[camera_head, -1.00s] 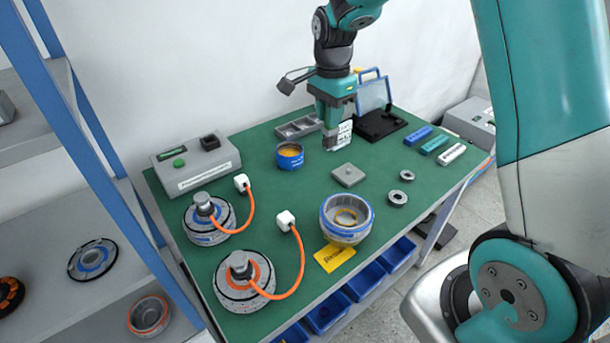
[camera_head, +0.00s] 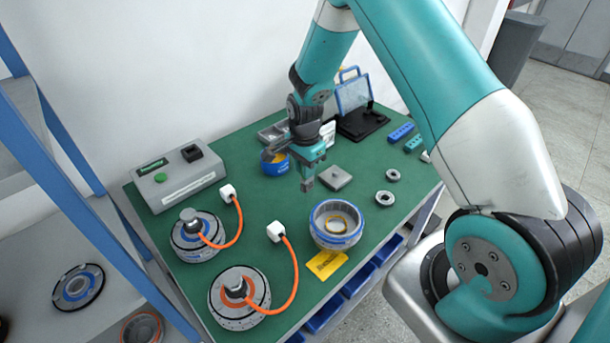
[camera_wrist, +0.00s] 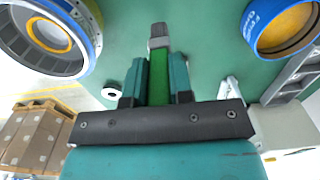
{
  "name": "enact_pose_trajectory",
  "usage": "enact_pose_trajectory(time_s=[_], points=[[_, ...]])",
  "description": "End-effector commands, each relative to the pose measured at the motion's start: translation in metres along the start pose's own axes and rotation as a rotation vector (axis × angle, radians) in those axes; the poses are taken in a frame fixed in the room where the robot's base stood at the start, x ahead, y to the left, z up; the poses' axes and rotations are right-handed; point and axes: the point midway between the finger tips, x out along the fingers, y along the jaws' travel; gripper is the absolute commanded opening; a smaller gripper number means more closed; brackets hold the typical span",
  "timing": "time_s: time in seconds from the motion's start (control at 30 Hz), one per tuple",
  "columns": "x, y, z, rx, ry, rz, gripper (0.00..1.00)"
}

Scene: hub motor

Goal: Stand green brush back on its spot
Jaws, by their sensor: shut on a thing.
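The green brush (camera_wrist: 158,85) is between the two teal fingers of my gripper (camera_wrist: 159,75) in the wrist view. My gripper is shut on it. Its grey end (camera_wrist: 158,36) sticks out past the fingertips. In the head view my gripper (camera_head: 308,160) is over the middle of the green bench, with the brush's grey end (camera_head: 306,185) pointing down below it. The rest of the brush is hidden by the fingers there. I cannot make out a marked spot for the brush.
A blue tin (camera_head: 270,168) stands just left of my gripper. A grey block (camera_head: 336,179) lies to its right. An open motor housing (camera_head: 319,228) and a yellow card (camera_head: 326,265) are nearer. Two wired hubs stand left. Clear green bench (camera_head: 275,205) lies below my gripper.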

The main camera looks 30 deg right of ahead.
Motion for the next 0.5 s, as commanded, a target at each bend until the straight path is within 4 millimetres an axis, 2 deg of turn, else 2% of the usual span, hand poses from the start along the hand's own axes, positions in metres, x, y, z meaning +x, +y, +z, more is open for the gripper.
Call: enact_pose_trajectory(time_s=[0.3,0.5], points=[[0.038,0.0,0.001,-0.001,0.0,0.001,0.02],[0.041,-0.001,0.001,-0.001,0.001,-0.002,0.02]])
